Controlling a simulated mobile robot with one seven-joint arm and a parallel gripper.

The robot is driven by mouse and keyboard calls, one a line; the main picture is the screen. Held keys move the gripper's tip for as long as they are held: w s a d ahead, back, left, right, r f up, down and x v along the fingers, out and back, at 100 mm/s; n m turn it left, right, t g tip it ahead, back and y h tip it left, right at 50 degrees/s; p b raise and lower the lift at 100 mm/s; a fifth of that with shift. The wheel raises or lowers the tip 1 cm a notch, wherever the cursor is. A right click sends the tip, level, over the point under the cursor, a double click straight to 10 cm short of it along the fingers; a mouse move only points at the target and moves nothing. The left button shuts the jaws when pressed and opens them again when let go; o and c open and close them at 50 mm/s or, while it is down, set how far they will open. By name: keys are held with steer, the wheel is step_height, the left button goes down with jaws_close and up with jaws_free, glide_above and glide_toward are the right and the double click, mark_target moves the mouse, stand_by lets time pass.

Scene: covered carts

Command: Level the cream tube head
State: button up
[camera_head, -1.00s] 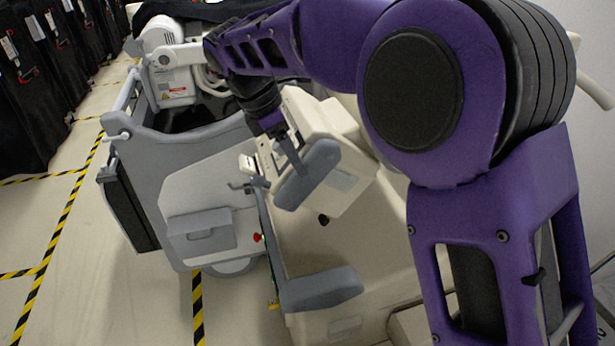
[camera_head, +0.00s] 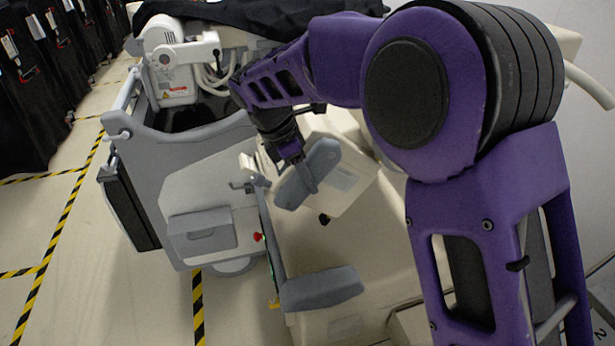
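A cream, box-shaped head (camera_head: 345,182), which I take to be the tube head, sits tilted on the cream cart in the middle of the view. A grey, paddle-like part (camera_head: 323,158) runs slantwise along its near left side. My gripper (camera_head: 312,188) points down at this grey part from above, with a grey finger lying across it in the picture. I cannot tell whether it touches the part, or whether the fingers are open or shut.
A grey cart (camera_head: 205,190) with a white, labelled head (camera_head: 172,72) stands at left. A grey armrest-like pad (camera_head: 320,290) juts out below the cream head. Black-covered carts (camera_head: 35,85) line the far left. Striped floor tape crosses free floor at lower left.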

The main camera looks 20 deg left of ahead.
jaws_close()
stand_by(1.0)
